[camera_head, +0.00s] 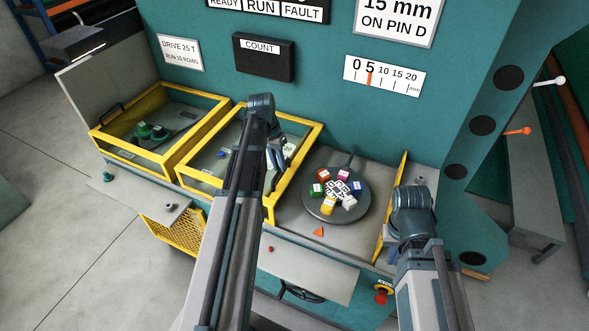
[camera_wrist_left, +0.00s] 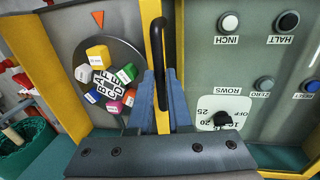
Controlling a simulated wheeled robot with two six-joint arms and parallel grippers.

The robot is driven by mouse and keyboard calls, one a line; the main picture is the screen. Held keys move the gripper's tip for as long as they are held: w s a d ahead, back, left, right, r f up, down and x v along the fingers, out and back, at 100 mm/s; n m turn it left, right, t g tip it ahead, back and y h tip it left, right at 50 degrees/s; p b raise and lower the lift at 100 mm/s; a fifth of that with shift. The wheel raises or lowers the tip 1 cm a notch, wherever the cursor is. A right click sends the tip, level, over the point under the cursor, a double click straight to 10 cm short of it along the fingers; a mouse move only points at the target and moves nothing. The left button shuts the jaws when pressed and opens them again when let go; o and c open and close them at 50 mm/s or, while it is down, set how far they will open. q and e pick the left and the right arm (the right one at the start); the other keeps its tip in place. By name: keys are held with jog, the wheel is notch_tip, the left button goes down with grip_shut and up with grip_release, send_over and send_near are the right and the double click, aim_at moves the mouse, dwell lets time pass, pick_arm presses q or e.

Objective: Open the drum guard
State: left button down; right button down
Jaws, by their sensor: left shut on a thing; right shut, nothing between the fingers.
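The yellow-framed clear guard (camera_head: 314,143) is the middle one of the yellow frames in the head view and lies over a grey control panel. The round drum plate (camera_head: 326,208) with its coloured lettered blocks is uncovered to the right of it; it also shows in the left wrist view (camera_wrist_left: 88,60). My left gripper (camera_head: 277,158) is shut on the black bar handle (camera_wrist_left: 158,60) of the yellow frame. Its fingers stand on both sides of that handle. My right gripper (camera_head: 413,197) is shut and empty at the right side of the machine; its fingers are mostly hidden by its wrist.
Another yellow-framed box (camera_head: 150,158) with green parts stands at the left. A thin yellow edge (camera_head: 394,208) rises right of the drum. A red stop button (camera_head: 382,291) is at the front right. Buttons such as INCH (camera_wrist_left: 229,22) sit beside the handle.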

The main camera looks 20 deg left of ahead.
pick_arm(q)
jog(key=shift+a, duration=0.7)
jog(key=c, duration=0.8)
grip_release()
jog(key=shift+c, duration=0.2)
notch_tip(320, 180, up, 14)
jog(key=a+p, duration=0.2)
jog(key=p, duration=1.1)
jog(key=shift+a+f+p, duration=0.2)
jog(key=shift+a+p, duration=0.1)
